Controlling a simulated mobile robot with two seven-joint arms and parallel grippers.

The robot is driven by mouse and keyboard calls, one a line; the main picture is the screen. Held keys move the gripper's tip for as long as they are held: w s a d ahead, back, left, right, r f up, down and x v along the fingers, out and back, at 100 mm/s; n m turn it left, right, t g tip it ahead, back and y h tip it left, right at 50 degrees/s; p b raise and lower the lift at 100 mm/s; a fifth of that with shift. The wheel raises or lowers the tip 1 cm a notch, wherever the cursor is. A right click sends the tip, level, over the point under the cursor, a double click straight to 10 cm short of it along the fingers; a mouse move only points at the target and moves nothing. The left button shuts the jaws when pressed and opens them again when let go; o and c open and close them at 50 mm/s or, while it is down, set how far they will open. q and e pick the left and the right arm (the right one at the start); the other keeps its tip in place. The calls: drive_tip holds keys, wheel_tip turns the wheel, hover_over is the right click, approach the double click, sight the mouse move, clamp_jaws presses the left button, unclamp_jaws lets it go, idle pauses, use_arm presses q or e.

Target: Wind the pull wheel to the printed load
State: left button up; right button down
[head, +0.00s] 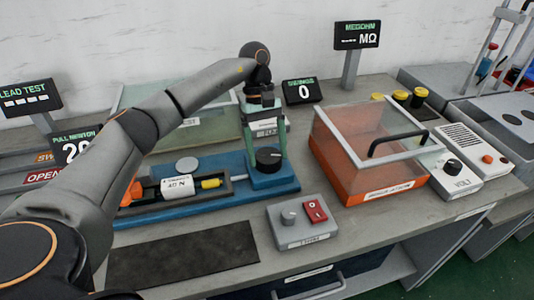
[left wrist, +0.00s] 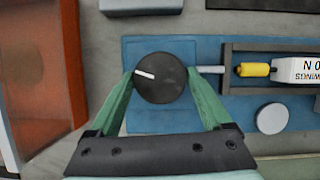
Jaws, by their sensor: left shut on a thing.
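The black pull wheel (head: 268,157) stands on the right end of the blue pull rig (head: 290,180). My left gripper (head: 266,150) reaches down over it from above. In the left wrist view its green fingers (left wrist: 161,82) are shut on the two sides of the pull wheel (left wrist: 160,92); the wheel's white pointer mark faces upper left there. A rod runs from the wheel's side toward a yellow plug (head: 211,183) and a white labelled body (head: 178,187), whose print ends in "N". The pull newton display (head: 76,146) begins with 2; my left arm hides the rest. My right gripper is not in view.
A grey switch box (head: 302,221) with a red switch stands in front of the rig. A clear-lidded orange box (head: 370,150) stands to the right. A small display (head: 303,92) reads 0. A dark mat (head: 184,262) lies at the front edge.

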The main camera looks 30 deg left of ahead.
use_arm(q)
drive_tip(key=shift+m+y, duration=0.3)
drive_tip(key=shift+m, duration=0.3)
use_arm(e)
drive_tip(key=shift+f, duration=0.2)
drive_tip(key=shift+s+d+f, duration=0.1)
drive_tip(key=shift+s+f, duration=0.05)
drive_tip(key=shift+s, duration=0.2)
use_arm(q)
drive_tip(key=o, duration=1.2)
drive_tip(key=shift+c, duration=0.2)
drive_tip(key=shift+r, duration=0.1)
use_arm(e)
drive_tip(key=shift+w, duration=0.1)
